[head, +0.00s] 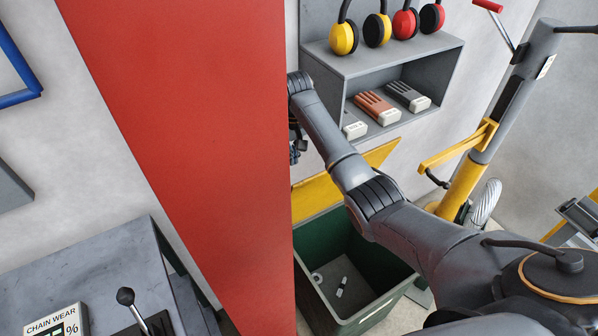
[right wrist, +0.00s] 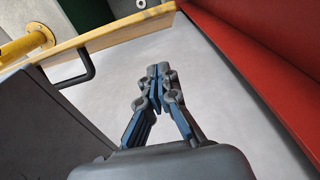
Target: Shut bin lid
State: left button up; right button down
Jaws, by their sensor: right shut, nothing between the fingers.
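The dark green bin (head: 372,258) stands on the floor behind the red panel, its top open and a few small pale items inside. Its yellow lid (head: 318,196) is raised at the back of the bin, partly hidden by my right arm. The lid's yellow edge (right wrist: 110,36) and a black handle (right wrist: 88,70) also show in the right wrist view. My right gripper (head: 297,146) is behind the lid near the wall, partly hidden by the red panel. In the right wrist view the gripper (right wrist: 157,72) is shut and empty, apart from the lid. My left gripper is out of view.
A tall red panel (head: 195,130) stands close on the left of my right arm. A grey shelf (head: 385,58) with ear defenders and gloves is on the wall above. A yellow and grey stand (head: 463,190) is at right. A grey bench (head: 95,270) is at lower left.

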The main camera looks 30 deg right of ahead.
jog(key=f+p, duration=0.1)
jog(key=s+f+p, duration=0.1)
jog(key=f, duration=0.1)
jog(key=s+f+p, duration=0.1)
jog(key=f, duration=0.1)
jog(key=shift+s+d+p, duration=0.15)
jog(key=shift+s+p, duration=0.05)
jog(key=shift+p, duration=0.1)
jog(key=shift+s+f, duration=0.2)
jog(key=shift+s, duration=0.15)
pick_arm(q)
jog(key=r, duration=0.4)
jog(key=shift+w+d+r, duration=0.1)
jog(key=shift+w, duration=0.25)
pick_arm(e)
jog(key=shift+w+f, duration=0.2)
